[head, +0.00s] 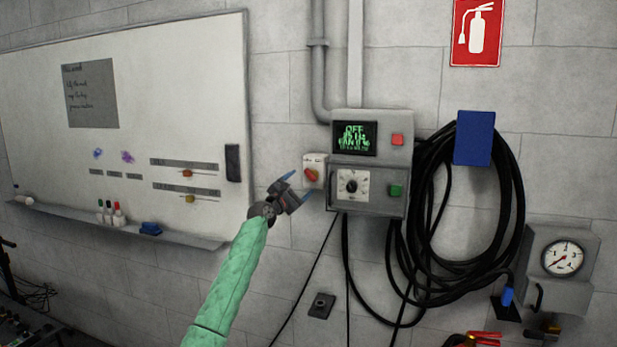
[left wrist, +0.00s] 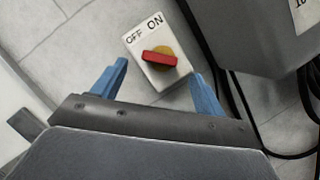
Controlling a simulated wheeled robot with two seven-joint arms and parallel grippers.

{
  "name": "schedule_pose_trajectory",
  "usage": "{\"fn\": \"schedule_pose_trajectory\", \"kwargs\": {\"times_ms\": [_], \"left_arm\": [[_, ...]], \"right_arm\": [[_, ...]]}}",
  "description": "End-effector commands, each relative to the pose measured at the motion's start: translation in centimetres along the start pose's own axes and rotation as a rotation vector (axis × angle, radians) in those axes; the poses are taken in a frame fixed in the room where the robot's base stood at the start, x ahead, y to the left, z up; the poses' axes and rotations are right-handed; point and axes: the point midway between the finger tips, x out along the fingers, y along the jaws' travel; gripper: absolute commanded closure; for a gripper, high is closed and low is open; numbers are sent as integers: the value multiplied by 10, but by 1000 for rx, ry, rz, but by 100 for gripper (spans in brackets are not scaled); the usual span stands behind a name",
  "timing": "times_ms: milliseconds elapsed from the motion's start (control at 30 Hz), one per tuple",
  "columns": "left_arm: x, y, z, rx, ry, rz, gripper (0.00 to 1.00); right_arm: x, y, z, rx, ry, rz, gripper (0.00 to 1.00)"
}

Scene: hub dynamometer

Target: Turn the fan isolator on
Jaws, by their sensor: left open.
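The fan isolator (head: 314,166) is a small white box on the wall, left of the grey control box. It has a red handle (head: 311,175) on a yellow disc. In the left wrist view the isolator's plate (left wrist: 154,78) reads OFF and ON, and the red handle (left wrist: 160,59) slants from the OFF corner toward the opposite lower corner. My left gripper (head: 298,186) is open and empty, just left of and below the isolator. In the left wrist view the handle appears between and beyond the blue fingertips (left wrist: 160,70), with no contact visible. My right gripper is not in view.
The grey control box (head: 398,157) has a partly legible green display (head: 354,138) showing OFF and FAN, a dial, and red and green buttons. Black cables (head: 430,225) hang right and below. A whiteboard (head: 200,80) is left. Bare wall lies between it and the isolator.

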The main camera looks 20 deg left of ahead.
Motion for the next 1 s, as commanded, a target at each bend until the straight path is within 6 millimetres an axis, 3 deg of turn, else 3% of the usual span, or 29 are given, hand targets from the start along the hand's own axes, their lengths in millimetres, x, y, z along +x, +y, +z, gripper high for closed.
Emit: {"fn": "schedule_pose_trajectory", "kwargs": {"times_ms": [200,400,800,1000], "left_arm": [[34,3,2,1,2,-1,27],[53,0,1,2,1,-2,27],[58,0,0,3,1,-1,27],[58,0,0,3,1,-1,67]], "right_arm": [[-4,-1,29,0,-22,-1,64],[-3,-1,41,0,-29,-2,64],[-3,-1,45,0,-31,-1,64],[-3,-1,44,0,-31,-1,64]]}}
